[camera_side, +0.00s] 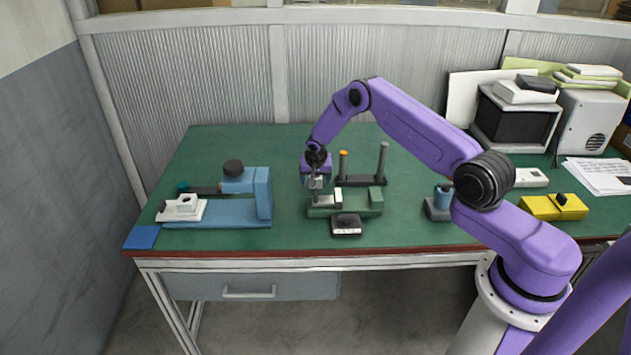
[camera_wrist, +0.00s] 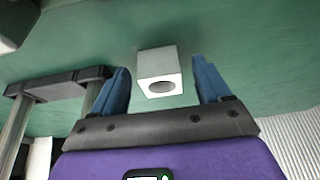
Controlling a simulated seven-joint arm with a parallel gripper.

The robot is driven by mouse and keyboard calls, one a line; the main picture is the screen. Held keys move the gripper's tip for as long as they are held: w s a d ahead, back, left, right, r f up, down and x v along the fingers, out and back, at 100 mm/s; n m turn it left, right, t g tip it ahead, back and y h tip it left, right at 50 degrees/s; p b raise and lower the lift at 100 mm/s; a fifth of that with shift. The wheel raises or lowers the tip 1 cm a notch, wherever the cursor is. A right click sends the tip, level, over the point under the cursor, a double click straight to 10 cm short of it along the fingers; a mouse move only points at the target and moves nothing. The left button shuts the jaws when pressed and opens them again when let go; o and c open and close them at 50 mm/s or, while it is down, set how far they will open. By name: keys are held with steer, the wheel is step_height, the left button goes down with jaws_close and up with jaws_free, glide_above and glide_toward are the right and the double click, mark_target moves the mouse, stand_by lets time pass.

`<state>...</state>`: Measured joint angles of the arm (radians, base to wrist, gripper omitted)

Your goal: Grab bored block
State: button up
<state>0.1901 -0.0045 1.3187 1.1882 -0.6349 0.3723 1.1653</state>
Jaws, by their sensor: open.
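The bored block (camera_wrist: 160,66) shows in the wrist view as a small pale grey block with a round hole in the face towards the camera. My gripper (camera_wrist: 163,77) is open, with one blue finger on each side of the block and a visible gap to each. In the side view my gripper (camera_side: 315,187) points down at the left end of a green fixture (camera_side: 345,209). There the block is hard to tell apart from the grey parts around the fingers.
A dark box (camera_side: 346,225) stands in front. A blue machine (camera_side: 235,208) is at left, a yellow box (camera_side: 553,207) at right.

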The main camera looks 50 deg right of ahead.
steer(key=shift+d+f, duration=0.1)
steer(key=shift+f, duration=0.25)
steer(key=shift+w, duration=0.1)
steer(key=c, duration=1.1)
steer(key=shift+r, duration=0.2)
